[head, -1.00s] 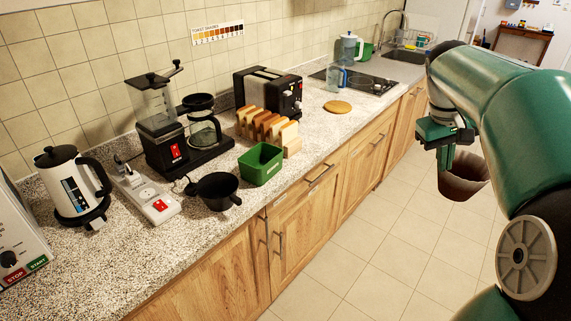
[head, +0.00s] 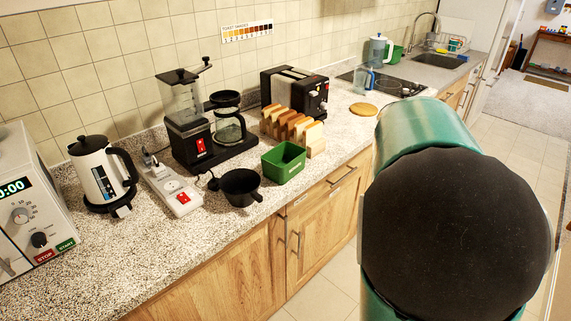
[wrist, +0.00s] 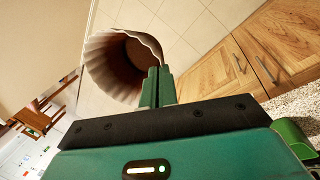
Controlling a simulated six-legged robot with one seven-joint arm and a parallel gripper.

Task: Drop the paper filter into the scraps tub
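The paper filter (wrist: 107,69), a brownish fluted cup with a dark inside, shows in the wrist view. My gripper (wrist: 158,72) is shut on the filter's rim; its two green fingers are close together there. The filter hangs over the tiled floor, with the cabinet fronts to the right. In the head view my arm hides both the gripper and the filter. The scraps tub, a green open box (head: 284,166), stands upright on the counter near its front edge, left of my arm and apart from it.
A black filter holder (head: 240,188) stands left of the tub, and a toast rack (head: 314,140) with several slices stands behind it. The coffee maker (head: 200,145), toaster (head: 290,92) and kettle (head: 98,170) line the wall. A power strip (head: 172,186) lies between.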

